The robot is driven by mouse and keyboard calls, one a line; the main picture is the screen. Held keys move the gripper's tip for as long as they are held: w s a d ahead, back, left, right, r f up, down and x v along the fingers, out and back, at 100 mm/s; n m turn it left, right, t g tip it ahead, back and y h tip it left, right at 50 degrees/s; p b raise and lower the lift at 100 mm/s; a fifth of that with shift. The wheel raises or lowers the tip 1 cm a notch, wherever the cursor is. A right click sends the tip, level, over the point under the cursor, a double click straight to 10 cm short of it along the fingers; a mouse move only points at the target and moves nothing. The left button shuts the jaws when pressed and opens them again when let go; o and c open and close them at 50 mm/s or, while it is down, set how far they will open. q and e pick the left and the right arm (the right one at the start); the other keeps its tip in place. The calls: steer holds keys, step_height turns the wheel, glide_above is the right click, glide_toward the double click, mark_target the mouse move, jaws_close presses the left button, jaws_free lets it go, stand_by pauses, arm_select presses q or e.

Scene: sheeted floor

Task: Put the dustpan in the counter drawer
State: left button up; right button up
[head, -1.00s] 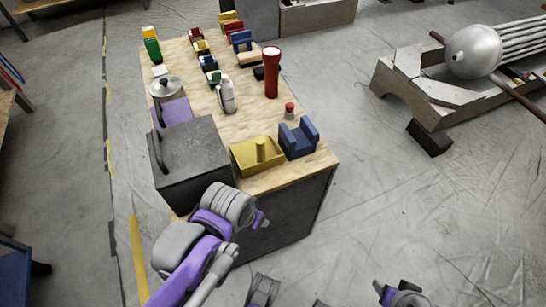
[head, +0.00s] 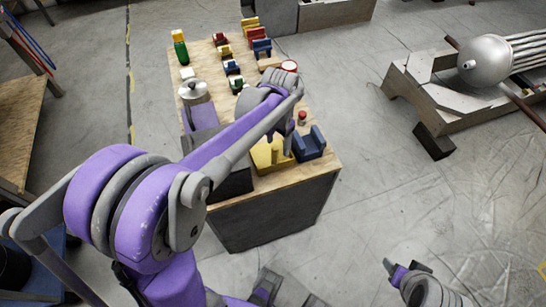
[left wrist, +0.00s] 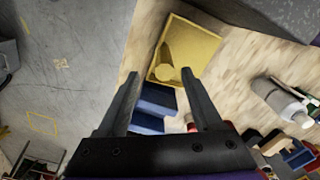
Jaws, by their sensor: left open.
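A yellow tray-like piece with an upright round post, which I take to be the dustpan (head: 262,155), lies near the front edge of the wooden counter top (head: 315,172). It shows from above in the left wrist view (left wrist: 190,40). My left gripper (head: 280,145) hangs over it, pointing down, its fingers spread and empty. In the left wrist view its fingertips (left wrist: 160,74) stand around the near edge of the yellow piece, apparently above it. A dark grey box (head: 232,184) on the counter, possibly the drawer, is mostly hidden behind my left arm. My right gripper (head: 397,272) is low at the bottom right, its jaws unclear.
A blue block (head: 310,143) stands right beside the yellow piece. A small red-topped jar (head: 302,117), a metal pot (head: 193,90) and several coloured blocks stand further back.

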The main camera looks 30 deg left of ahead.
mark_target(275, 155)
arm_select(q)
steer(key=f, duration=0.7)
steer(key=shift+s+a, duration=0.15)
steer(key=shift+a, duration=0.2)
jaws_close()
